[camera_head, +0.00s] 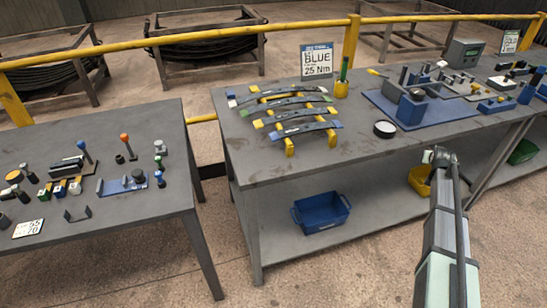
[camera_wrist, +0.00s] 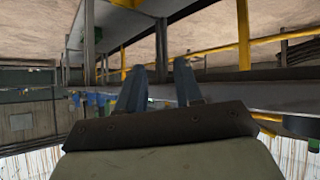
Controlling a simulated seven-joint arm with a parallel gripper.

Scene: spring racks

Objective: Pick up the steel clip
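A dark grey U-shaped piece (camera_head: 77,214), which looks like the steel clip, lies near the front edge of the left table. Its two ends point up, and nothing covers it. My gripper (camera_head: 436,157) is far to the right of it, in front of the right bench, and is small in the head view. In the wrist view my gripper (camera_wrist: 158,78) has its two fingers apart with nothing between them. The clip cannot be made out in the wrist view.
The left table (camera_head: 130,238) also holds a white number card (camera_head: 28,228), a blue fixture (camera_head: 125,184) and several small parts. A floor gap separates it from the right bench (camera_head: 235,165), which bears leaf springs (camera_head: 290,113) on yellow rests. A blue bin (camera_head: 321,213) sits on the lower shelf.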

